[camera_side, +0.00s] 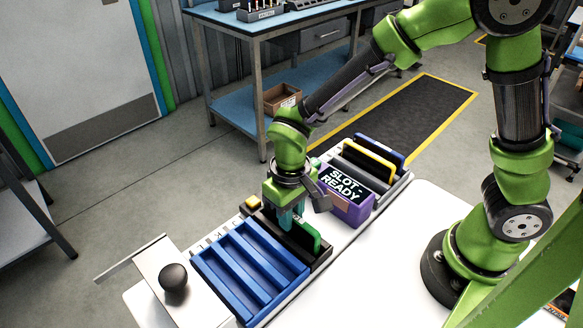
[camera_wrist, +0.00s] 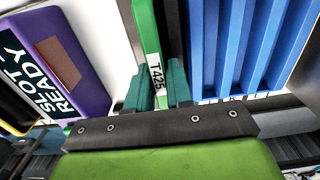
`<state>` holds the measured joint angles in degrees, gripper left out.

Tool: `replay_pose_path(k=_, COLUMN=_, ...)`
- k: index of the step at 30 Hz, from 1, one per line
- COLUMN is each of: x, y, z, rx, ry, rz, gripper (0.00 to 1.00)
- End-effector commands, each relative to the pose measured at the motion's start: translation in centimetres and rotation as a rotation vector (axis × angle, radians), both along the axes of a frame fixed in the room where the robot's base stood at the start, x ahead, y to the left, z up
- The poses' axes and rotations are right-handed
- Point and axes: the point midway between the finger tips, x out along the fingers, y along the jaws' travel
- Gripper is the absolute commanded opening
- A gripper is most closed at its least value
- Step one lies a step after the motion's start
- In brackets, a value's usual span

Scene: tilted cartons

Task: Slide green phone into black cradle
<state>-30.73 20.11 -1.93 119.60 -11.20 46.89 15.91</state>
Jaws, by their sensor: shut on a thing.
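The green phone (camera_side: 309,238) stands on edge, and it also shows in the wrist view (camera_wrist: 146,25) with a white "T425" label. My gripper (camera_side: 290,213) points down with its teal fingers shut on the phone; in the wrist view the fingertips (camera_wrist: 159,88) lie on either side of the labelled end. The black cradle (camera_side: 322,258) is at the right end of the blue slotted tray, around the phone's lower part in the side view. I cannot tell how deep the phone sits in it. My fingers hide part of the phone and cradle.
The blue slotted tray (camera_side: 243,262) is close beside the cradle. A purple box (camera_side: 347,207) with a "SLOT READY" display stands on the other side. Behind it are a yellow-edged slab (camera_side: 368,160) and a blue one (camera_side: 381,149). The white tabletop in front is clear.

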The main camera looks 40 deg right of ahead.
Motion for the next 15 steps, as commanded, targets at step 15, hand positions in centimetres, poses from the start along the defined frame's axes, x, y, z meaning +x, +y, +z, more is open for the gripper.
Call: replay_pose_path(k=15, x=0.01, y=0.0, z=-0.44, rx=0.0, ry=0.0, rz=-0.001, gripper=0.0)
